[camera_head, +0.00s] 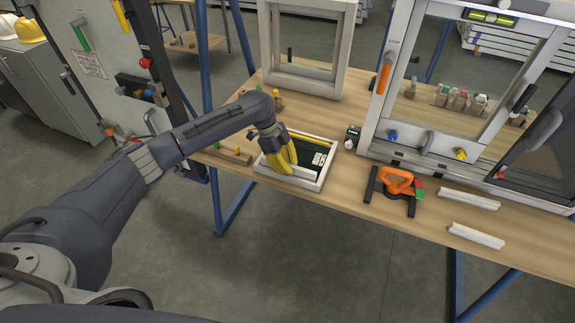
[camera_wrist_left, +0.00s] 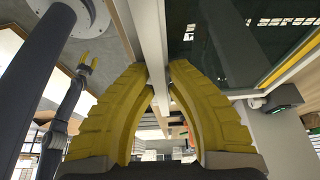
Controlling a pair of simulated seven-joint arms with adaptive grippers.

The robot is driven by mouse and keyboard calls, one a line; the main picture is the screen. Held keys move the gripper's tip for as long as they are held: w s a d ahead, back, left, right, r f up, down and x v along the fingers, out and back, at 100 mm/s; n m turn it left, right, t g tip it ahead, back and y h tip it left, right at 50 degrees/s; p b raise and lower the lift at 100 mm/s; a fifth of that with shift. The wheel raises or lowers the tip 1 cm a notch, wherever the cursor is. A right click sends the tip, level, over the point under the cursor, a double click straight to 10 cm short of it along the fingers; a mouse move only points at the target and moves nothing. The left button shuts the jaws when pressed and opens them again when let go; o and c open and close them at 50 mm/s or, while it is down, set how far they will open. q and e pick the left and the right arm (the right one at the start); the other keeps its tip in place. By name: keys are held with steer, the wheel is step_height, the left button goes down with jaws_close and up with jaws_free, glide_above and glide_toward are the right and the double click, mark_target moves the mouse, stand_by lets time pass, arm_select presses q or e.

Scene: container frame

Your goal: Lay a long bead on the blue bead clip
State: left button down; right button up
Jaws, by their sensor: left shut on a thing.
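My left gripper (camera_head: 283,158) has yellow fingers and is over the small white frame with dark glass (camera_head: 321,184) on the bench. In the left wrist view its fingertips (camera_wrist_left: 157,76) are shut on a long white bead (camera_wrist_left: 149,30). In the head view the held bead (camera_head: 299,171) runs along the frame's near side; whether it touches the frame I cannot tell. A blue clip (camera_head: 392,136) sits on the lower rail of the large white window unit.
A yellow clip (camera_head: 461,154) is on the same rail. An orange-handled suction lifter (camera_head: 397,181) and two white bars (camera_head: 469,199) (camera_head: 477,236) lie on the bench at right. An empty white frame (camera_head: 305,85) stands behind. A small dark box (camera_head: 352,135) stands beside the glazed frame.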

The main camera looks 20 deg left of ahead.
arm_select(q)
steer(key=shift+f, duration=0.1)
steer(key=c, duration=1.3)
jaws_free()
steer(key=v, duration=1.2)
